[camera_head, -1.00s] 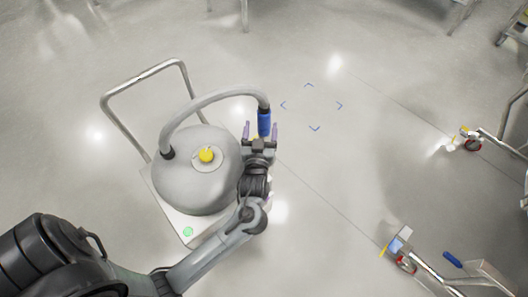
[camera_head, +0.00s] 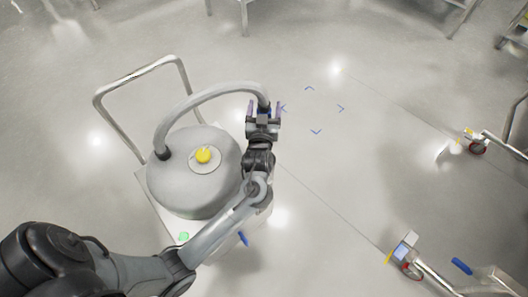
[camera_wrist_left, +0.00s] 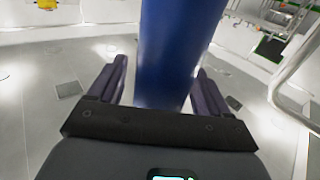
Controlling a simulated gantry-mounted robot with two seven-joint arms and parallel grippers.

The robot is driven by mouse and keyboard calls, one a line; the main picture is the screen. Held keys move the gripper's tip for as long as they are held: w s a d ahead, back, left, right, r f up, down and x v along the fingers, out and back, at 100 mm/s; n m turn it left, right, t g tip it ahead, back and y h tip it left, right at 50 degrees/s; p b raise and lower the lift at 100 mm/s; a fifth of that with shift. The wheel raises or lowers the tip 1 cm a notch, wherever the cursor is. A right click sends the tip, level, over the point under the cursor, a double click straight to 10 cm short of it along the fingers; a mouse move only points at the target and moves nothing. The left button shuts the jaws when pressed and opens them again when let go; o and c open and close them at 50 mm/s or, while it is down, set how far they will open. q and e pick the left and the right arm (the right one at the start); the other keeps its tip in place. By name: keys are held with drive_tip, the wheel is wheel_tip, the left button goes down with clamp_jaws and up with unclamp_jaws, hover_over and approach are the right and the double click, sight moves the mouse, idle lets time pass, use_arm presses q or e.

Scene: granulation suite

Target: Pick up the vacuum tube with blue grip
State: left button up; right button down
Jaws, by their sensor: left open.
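The vacuum tube (camera_head: 205,96) is a grey hose arching up from a rounded grey vacuum (camera_head: 190,178) and bending down at its right end. Its blue grip (camera_wrist_left: 178,45) stands large between my fingers in the left wrist view. In the head view my gripper hides most of the grip. My left gripper (camera_head: 264,105) is open, with one purple finger on each side of the grip. In the left wrist view, a gap shows between the grip and the left finger; contact on the right side is hard to tell. My right gripper is not in view.
Wheeled metal frames (camera_head: 430,275) stand at the right. The floor between, with blue corner marks (camera_head: 316,132), is clear.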

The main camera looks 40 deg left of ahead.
use_arm(q)
drive_tip(key=shift+c, duration=0.3)
drive_tip(key=c, duration=0.9)
drive_tip(key=shift+c, duration=0.3)
drive_tip(key=shift+r, duration=0.1)
wheel_tip(320, 180, up, 22)
drive_tip(key=p, duration=1.4)
drive_tip(key=shift+p, duration=0.4)
